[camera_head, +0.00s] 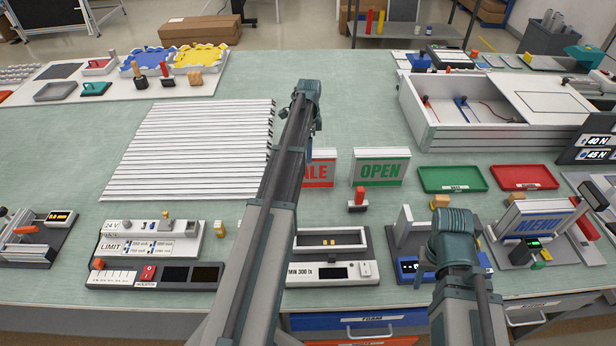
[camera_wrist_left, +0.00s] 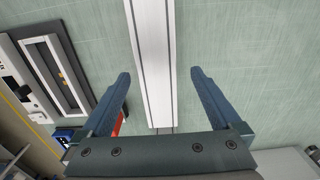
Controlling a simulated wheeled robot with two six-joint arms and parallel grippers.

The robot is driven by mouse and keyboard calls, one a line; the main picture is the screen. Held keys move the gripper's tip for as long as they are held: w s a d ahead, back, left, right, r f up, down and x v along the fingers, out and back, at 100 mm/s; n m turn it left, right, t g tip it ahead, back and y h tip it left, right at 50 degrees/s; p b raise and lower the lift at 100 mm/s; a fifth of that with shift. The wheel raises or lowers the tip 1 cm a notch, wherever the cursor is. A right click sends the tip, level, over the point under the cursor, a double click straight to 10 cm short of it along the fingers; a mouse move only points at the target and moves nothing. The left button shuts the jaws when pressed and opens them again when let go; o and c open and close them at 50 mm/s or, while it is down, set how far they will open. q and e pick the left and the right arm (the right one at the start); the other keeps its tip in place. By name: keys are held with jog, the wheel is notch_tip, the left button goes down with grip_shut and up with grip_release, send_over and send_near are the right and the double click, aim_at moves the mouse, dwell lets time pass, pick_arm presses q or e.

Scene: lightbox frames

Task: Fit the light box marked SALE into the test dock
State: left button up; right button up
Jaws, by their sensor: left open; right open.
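The light box marked SALE (camera_head: 319,173) stands upright on the mat; my left arm covers the start of its lettering. In the left wrist view, my left gripper (camera_wrist_left: 160,76) is open above a long white grooved strip, which looks like the SALE box's top (camera_wrist_left: 151,45). A finger is on each side of it, and I see no contact. The test dock, labelled MIN 300 lx (camera_head: 305,272), lies nearer me with its long recess empty of any box. It also shows in the left wrist view (camera_wrist_left: 36,52). My right gripper (camera_head: 453,250) is open at the front right, fingertips mostly hidden.
The OPEN box (camera_head: 381,170) stands just right of SALE, with a red-handled tool (camera_head: 358,198) in front. Green (camera_head: 452,179) and red (camera_head: 523,177) trays lie further right. White slats (camera_head: 190,150) fill the left middle. A MENU box (camera_head: 541,219) stands at right.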

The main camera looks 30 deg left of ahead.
aim_at(308, 169)
pick_arm(q)
jog(key=shift+f+b, duration=0.5)
jog(key=shift+f, duration=0.55)
pick_arm(e)
jog(key=shift+f, duration=1.05)
pick_arm(q)
jog(key=shift+f, duration=0.1)
pick_arm(e)
jog(key=shift+f, duration=0.1)
pick_arm(q)
jog(key=f+b, duration=0.5)
jog(key=shift+s, duration=0.2)
pick_arm(e)
notch_tip(308, 169, down, 5)
pick_arm(q)
grip_shut()
